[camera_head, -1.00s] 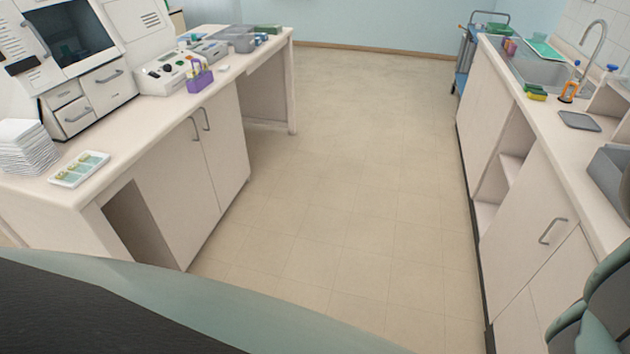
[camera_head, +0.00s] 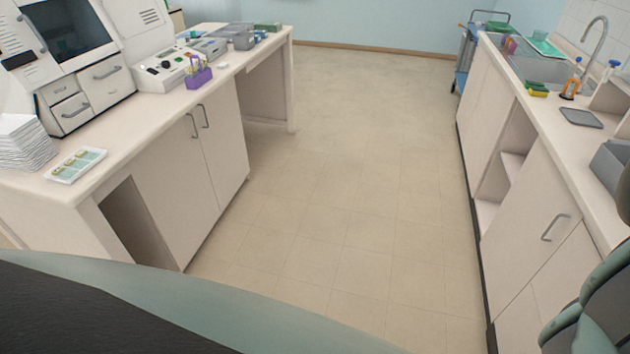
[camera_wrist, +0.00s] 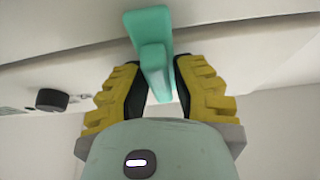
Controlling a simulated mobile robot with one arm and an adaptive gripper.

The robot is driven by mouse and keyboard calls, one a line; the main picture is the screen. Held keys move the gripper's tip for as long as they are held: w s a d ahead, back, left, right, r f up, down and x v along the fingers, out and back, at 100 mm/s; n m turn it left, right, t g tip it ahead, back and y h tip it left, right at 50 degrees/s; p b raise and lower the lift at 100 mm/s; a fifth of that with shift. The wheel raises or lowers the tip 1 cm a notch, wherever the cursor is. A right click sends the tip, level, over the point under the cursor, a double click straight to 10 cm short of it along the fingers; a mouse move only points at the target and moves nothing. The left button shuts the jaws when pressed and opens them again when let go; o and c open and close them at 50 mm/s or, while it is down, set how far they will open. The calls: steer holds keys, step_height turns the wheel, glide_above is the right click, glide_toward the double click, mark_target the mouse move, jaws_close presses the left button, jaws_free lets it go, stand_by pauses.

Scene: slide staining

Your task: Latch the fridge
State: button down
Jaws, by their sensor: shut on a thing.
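In the wrist view my gripper (camera_wrist: 155,70) is shut on a teal latch handle (camera_wrist: 148,22). The handle's stem sits between the two yellow, dark-padded fingers, and its wider end shows beyond them. Behind it is a pale panel (camera_wrist: 225,30), which looks like part of the fridge; the fridge as a whole is not clearly visible. I cannot tell from this view whether the latch is engaged. My gripper does not show in the head view.
In the head view, a left bench (camera_head: 120,165) carries a white machine (camera_head: 88,75), slides tray (camera_head: 76,165) and purple rack (camera_head: 198,78). A sink counter (camera_head: 560,135) is right. The floor (camera_head: 340,170) between is clear.

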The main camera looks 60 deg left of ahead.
steer(key=shift+f, duration=0.2)
stand_by(0.3)
steer(key=c, duration=1.2)
jaws_free()
steer(key=o, duration=0.3)
steer(key=shift+w+r, duration=0.1)
steer(key=v, duration=1.2)
steer(key=shift+r, duration=0.2)
